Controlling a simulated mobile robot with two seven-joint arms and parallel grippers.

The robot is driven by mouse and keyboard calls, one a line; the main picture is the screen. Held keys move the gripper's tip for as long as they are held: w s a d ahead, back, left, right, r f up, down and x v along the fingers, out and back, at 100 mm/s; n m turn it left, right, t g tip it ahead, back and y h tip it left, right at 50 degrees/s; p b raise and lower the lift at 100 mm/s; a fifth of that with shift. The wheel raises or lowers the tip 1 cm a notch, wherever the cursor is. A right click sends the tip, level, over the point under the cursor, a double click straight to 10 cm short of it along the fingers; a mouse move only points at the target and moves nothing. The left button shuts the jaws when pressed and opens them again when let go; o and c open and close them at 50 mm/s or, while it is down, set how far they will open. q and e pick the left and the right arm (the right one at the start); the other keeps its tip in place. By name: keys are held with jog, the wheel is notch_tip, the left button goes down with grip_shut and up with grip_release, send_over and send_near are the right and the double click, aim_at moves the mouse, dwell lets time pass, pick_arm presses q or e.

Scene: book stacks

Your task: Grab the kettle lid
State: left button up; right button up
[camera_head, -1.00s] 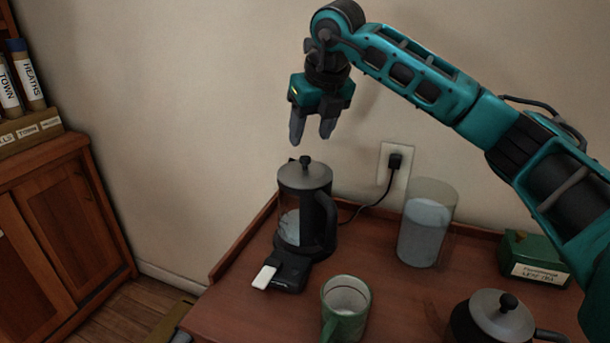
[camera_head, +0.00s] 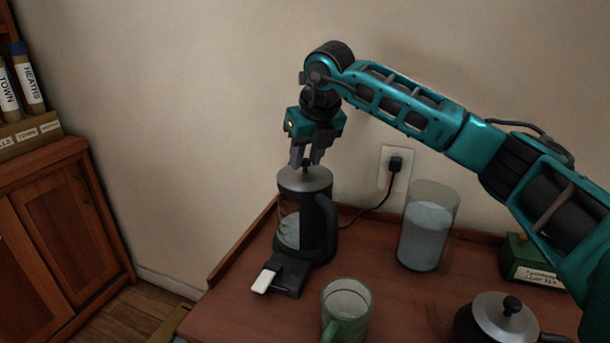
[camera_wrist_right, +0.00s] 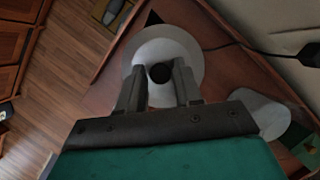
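The kettle (camera_head: 304,215) stands upright on its base on the brown table. Its grey kettle lid (camera_head: 300,180) sits on top, with a small black knob. My right gripper (camera_head: 306,160) is just above the lid, pointing down, with its fingertips around the height of the knob. In the right wrist view the lid (camera_wrist_right: 150,53) lies beyond the open fingers, and the black knob (camera_wrist_right: 160,73) shows between the two fingertips (camera_wrist_right: 159,82), with gaps on both sides. My left gripper is not in view.
A glass container (camera_head: 427,230) stands right of the kettle, and a green mug (camera_head: 346,308) in front. A lidded pot (camera_head: 500,318) and a green box (camera_head: 530,262) are at the right. A black plug and cord (camera_head: 394,166) run from the wall behind.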

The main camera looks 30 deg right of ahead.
grip_shut()
jog(key=shift+r, duration=0.1)
